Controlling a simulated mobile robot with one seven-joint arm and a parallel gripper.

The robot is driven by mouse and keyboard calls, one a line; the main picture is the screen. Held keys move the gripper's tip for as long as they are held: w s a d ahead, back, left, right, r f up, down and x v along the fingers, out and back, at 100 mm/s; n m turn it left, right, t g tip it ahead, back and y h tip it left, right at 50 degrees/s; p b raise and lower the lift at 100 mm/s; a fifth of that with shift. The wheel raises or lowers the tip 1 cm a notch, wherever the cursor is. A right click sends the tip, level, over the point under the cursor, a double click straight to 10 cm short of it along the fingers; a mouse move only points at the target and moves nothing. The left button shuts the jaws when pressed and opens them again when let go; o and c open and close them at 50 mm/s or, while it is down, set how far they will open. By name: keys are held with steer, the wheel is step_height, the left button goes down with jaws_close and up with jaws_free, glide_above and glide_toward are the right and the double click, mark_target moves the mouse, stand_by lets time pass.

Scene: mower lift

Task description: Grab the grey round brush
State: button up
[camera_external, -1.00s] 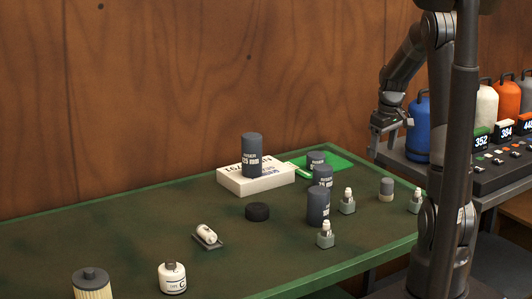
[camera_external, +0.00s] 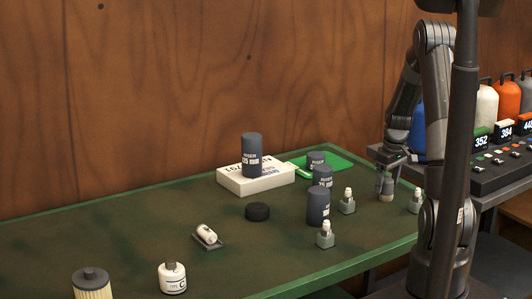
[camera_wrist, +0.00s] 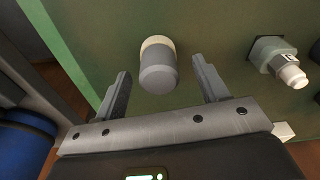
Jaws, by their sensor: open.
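The grey round brush (camera_external: 386,187) stands upright near the right end of the green table, with a grey top and a pale lower band. In the wrist view the brush (camera_wrist: 158,68) shows its rounded grey top, with the cream band beyond it. My gripper (camera_wrist: 163,84) is open, with one finger on each side of the brush and visible gaps to both. In the external view my gripper (camera_external: 386,168) is at the top of the brush and partly covers it.
A small grey holder with a white-tipped piece (camera_external: 415,202) stands right of the brush, and another holder (camera_external: 347,202) stands to its left. Dark cylinders (camera_external: 318,207) stand farther left. A blue bottle (camera_wrist: 26,145) is beyond the table edge.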

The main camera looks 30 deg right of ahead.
steer(key=shift+w+f, duration=0.1)
steer(key=shift+f, duration=1.2)
steer(key=shift+c, duration=0.5)
steer(key=c, duration=1)
steer(key=shift+r, duration=0.1)
